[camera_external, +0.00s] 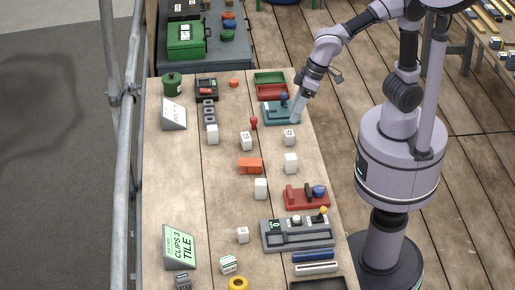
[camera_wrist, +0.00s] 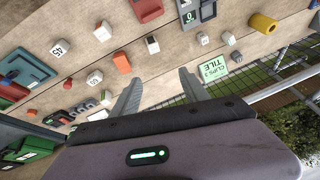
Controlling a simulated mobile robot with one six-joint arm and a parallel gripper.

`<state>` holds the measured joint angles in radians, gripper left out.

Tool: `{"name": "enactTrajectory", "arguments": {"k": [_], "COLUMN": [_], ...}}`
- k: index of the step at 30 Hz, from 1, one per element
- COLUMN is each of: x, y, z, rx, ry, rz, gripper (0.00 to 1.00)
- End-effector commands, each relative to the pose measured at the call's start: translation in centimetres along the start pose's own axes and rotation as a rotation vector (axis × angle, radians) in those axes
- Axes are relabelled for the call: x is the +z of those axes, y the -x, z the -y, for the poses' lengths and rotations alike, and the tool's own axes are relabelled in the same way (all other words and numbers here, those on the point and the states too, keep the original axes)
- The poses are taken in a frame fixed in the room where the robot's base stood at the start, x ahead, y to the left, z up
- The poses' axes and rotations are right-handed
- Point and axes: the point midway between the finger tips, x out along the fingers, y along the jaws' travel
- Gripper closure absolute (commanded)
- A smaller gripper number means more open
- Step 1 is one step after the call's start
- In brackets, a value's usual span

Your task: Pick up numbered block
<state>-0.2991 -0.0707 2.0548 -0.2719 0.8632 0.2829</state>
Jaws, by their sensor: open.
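Several white blocks stand on the wooden bench. In the wrist view one block reads 45 (camera_wrist: 61,47); it matches the marked block beside the teal device (camera_external: 289,138). Another marked block (camera_external: 246,140) stands to its left, and it shows in the wrist view (camera_wrist: 94,78). A white block (camera_external: 291,163) and another (camera_external: 260,188) show no readable number in the external view. My gripper (camera_external: 297,118) is above the teal device (camera_external: 277,112), apart from the blocks. In the wrist view its fingers (camera_wrist: 159,90) are spread with nothing between them.
An orange block (camera_external: 250,166) lies mid-bench. A red device (camera_external: 307,196) and a grey device (camera_external: 297,235) line the right edge. A green sign reads CLIPS 3 TILE (camera_external: 180,247). A metal railing (camera_external: 124,150) runs along the left.

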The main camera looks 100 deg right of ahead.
Motion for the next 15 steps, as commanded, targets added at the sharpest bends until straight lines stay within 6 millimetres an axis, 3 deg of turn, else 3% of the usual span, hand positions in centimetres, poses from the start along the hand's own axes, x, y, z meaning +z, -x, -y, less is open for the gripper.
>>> {"name": "enactTrajectory", "arguments": {"k": [1,3,7,11,15], "x": [-1.6,-2.8,-2.4,-1.4,-1.0], "y": [-3.3,-8.1,-15.4,-19.1,-22.3], "z": [3.6,8.3,15.1,18.0,18.1], "rx": [0.018,0.038,0.055,0.059,0.062], "ry": [0.058,0.129,0.228,0.272,0.277], "rz": [0.02,0.024,0.018,0.013,0.014], "gripper": [0.47,0.47,0.47,0.47,0.47]}}
